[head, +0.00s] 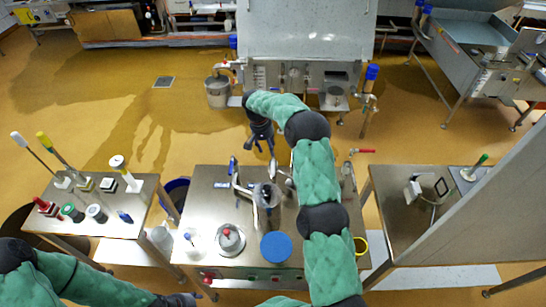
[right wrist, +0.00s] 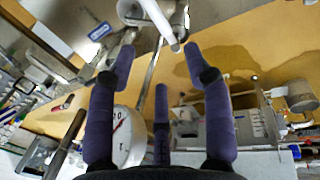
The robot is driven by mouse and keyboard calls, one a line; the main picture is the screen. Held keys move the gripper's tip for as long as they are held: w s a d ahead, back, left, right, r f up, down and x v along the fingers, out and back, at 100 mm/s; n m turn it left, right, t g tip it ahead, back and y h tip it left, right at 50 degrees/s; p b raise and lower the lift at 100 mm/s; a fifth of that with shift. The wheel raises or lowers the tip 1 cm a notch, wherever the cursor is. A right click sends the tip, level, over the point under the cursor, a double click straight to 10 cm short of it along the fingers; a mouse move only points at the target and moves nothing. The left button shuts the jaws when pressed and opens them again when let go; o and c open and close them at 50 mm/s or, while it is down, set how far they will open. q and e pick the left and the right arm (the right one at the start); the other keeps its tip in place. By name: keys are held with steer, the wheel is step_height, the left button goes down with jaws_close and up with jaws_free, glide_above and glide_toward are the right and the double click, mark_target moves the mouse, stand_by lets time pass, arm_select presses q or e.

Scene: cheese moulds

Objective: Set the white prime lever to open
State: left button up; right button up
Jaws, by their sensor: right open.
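A white rod-like lever (right wrist: 160,22) shows at the top of the right wrist view, just beyond the fingertips. In the head view a pale lever (head: 273,170) stands on the middle bench, below my right gripper (head: 264,138); I cannot tell for certain that it is the prime lever. My right gripper is open and empty, over the far edge of the bench, its fingers apart from the lever. It also shows in the right wrist view (right wrist: 175,75). My left gripper (head: 178,299) is low at the bottom left, and its fingers are too unclear to read.
The middle bench (head: 208,190) carries metal pipes, a blue disc (head: 276,247) and a red-knobbed fitting (head: 229,238). A left table (head: 130,210) holds white and yellow levers. A dial gauge (right wrist: 126,138) shows in the right wrist view. Open floor lies beyond the bench.

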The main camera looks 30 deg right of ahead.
mark_target(274, 166)
steer(key=f, duration=0.3)
steer(key=s+d+f, duration=0.1)
steer(key=f, duration=0.2)
steer(key=s+f+p, duration=0.1)
steer(key=f, duration=0.2)
steer(key=shift+d+f, duration=0.15)
steer(key=shift+f, duration=0.05)
steer(key=shift+w+d+f, duration=0.1)
steer(key=shift+f, duration=0.15)
jaws_close()
